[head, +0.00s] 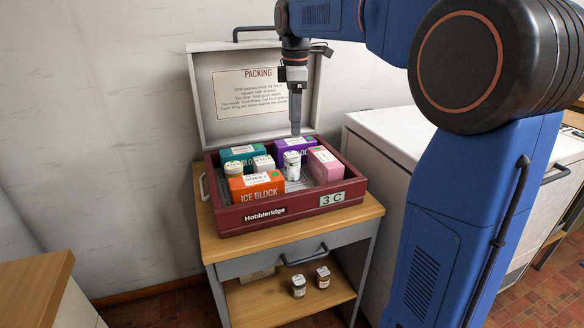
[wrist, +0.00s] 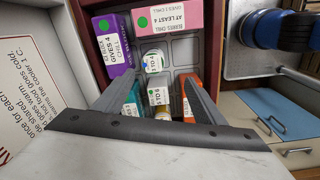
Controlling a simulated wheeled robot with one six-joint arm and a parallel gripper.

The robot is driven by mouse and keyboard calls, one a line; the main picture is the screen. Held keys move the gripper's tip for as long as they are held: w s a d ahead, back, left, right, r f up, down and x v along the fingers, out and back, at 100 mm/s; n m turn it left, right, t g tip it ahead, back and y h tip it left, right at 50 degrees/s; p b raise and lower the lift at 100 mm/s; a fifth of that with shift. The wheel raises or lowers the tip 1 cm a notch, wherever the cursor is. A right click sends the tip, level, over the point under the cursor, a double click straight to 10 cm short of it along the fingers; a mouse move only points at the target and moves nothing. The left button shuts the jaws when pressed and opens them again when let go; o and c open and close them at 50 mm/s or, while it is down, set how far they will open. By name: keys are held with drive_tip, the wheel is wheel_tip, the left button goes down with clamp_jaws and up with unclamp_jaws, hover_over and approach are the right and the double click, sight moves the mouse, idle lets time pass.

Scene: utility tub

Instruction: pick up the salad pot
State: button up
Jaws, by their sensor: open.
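My gripper (head: 295,131) points down over the dark red cool box (head: 262,222), just above a white round pot (head: 292,172) between the purple and pink blocks. In the wrist view my gripper (wrist: 160,80) has its two fingers apart, with nothing held between them. That white pot (wrist: 153,61) lies between and a little beyond the fingertips. A smaller white container (head: 262,162) and a pot with an orange-yellow lid (head: 234,170) are also in the box. The labels are too small to tell which one is the salad pot.
A teal block (head: 238,153), a purple block (head: 293,147), an orange ice block (head: 256,187) and a pink block (head: 325,166) crowd the box. The open lid (head: 215,90) stands behind. Two jars (head: 299,287) are on the shelf below.

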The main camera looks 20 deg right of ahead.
sight(292, 167)
drive_tip(key=shift+n, duration=0.5)
drive_tip(key=f, duration=0.5)
drive_tip(key=w+f, duration=0.1)
drive_tip(key=f, duration=0.5)
drive_tip(key=w+f, duration=0.1)
drive_tip(key=f, duration=0.5)
drive_tip(key=shift+f, duration=0.15)
drive_tip(key=c, duration=1.2)
